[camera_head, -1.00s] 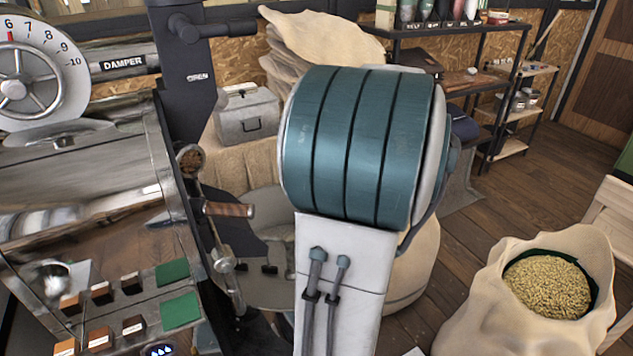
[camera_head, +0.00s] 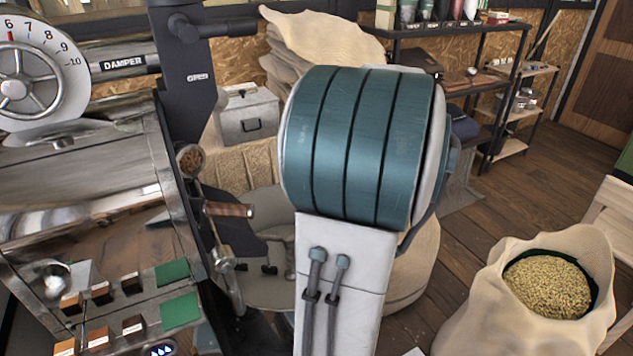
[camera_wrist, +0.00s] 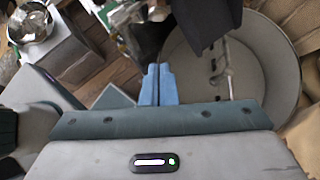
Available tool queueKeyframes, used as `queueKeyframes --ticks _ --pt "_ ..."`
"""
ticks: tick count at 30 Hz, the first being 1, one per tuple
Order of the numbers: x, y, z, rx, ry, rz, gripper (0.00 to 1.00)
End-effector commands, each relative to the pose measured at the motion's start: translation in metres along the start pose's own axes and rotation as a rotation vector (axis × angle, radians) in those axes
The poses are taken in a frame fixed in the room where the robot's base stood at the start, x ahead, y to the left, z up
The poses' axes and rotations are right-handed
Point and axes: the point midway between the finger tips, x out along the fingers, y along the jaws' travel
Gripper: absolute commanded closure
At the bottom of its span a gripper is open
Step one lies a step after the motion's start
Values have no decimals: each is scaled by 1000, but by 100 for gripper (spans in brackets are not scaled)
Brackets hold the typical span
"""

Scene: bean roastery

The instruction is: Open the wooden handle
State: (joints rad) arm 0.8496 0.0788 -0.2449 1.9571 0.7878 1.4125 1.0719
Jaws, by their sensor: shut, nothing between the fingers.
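The wooden handle (camera_head: 229,210) sticks out to the right from the dark front of the roaster in the head view, above the round cooling tray. A metal lever hangs below it. I cannot make out the wooden handle clearly in the wrist view. My gripper (camera_wrist: 158,70) shows in the wrist view with its two blue fingers together and nothing between them. The round grey tray (camera_wrist: 270,88) lies to the right of the fingertips, with a thin metal rod over it. In the head view my large teal arm hides the gripper.
A small sight opening with brown beans (camera_head: 190,160) is just above the handle. A grey metal box (camera_head: 246,114) stands behind on a cloth-covered surface. A sack of pale beans (camera_head: 548,284) stands at the right. Bare wooden floor (camera_head: 470,250) lies between the sack and shelves.

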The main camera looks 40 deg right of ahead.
Motion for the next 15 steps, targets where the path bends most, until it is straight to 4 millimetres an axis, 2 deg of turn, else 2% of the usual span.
queueKeyframes --ticks 11,12,15 --pt "0 0 0 0 0 0 100" --pt "0 0 0 0 0 0 94" --pt "4 0 -2 8 -17 12 67"
